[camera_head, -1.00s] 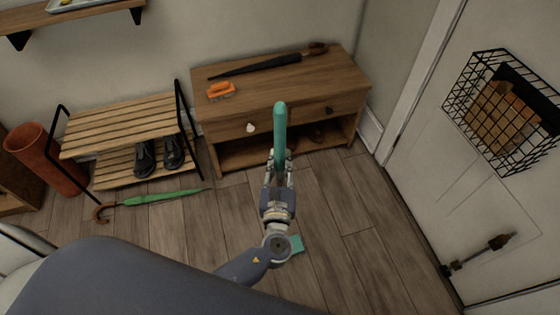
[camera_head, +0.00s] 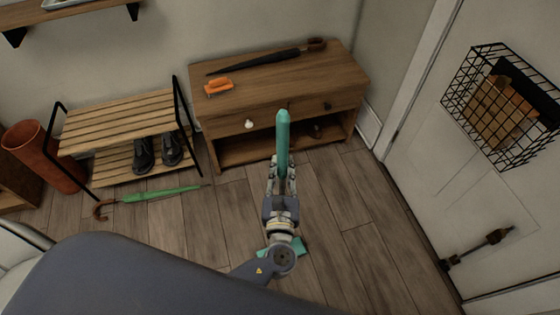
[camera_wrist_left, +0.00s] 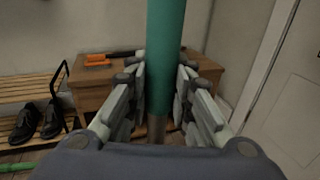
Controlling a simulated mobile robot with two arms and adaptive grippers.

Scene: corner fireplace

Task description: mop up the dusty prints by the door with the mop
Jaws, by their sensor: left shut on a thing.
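My left gripper (camera_head: 281,172) is shut on the teal handle of the mop (camera_head: 283,130) and holds it upright in front of the wooden cabinet. The left wrist view shows the handle (camera_wrist_left: 166,60) between the two fingers. A teal mop head (camera_head: 298,246) shows low by the floor, partly hidden behind my left wrist; I cannot tell if it touches the floor. The white door (camera_head: 415,180) stands at the right. I cannot make out dusty prints on the floor. My right gripper is not in view.
The wooden cabinet (camera_head: 225,125) bears an orange brush (camera_head: 219,86) and a dark folded umbrella (camera_head: 265,62). A wire basket (camera_head: 500,105) hangs on the door. The floor (camera_head: 350,215) right of the mop is clear.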

